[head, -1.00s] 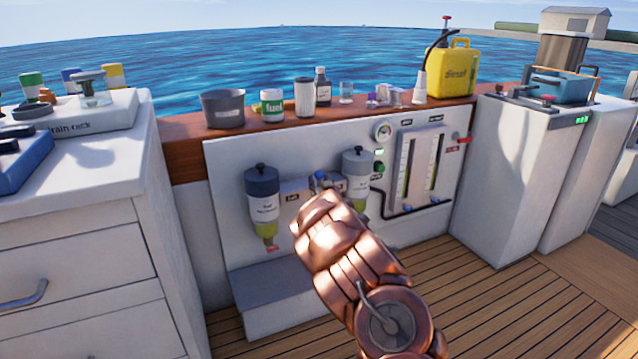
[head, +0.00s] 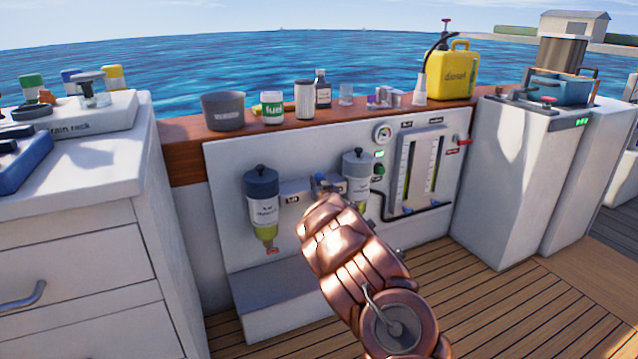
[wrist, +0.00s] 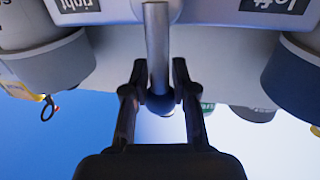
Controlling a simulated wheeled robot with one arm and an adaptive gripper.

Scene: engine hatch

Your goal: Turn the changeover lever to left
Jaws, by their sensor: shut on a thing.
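The changeover lever shows in the wrist view as a grey rod (wrist: 157,45) with a dark round knob at its end. My gripper (wrist: 159,80) has a finger on each side of the knob and is shut on it. The wrist view is upside down, with the "right" label (wrist: 80,4) at its left and the "left" label (wrist: 275,4) at its right. The rod points roughly midway between them. In the head view the valve block (head: 326,184) sits between two filters, the left one (head: 263,205) and the right one (head: 357,170). My arm hides much of the lever there.
The white panel (head: 232,235) carries a gauge (head: 382,133) and sight tubes to the right. A wooden ledge (head: 184,160) above holds a grey pot (head: 222,110), a fuel can and a yellow diesel can (head: 452,72). Drawers stand at left; the deck at right is clear.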

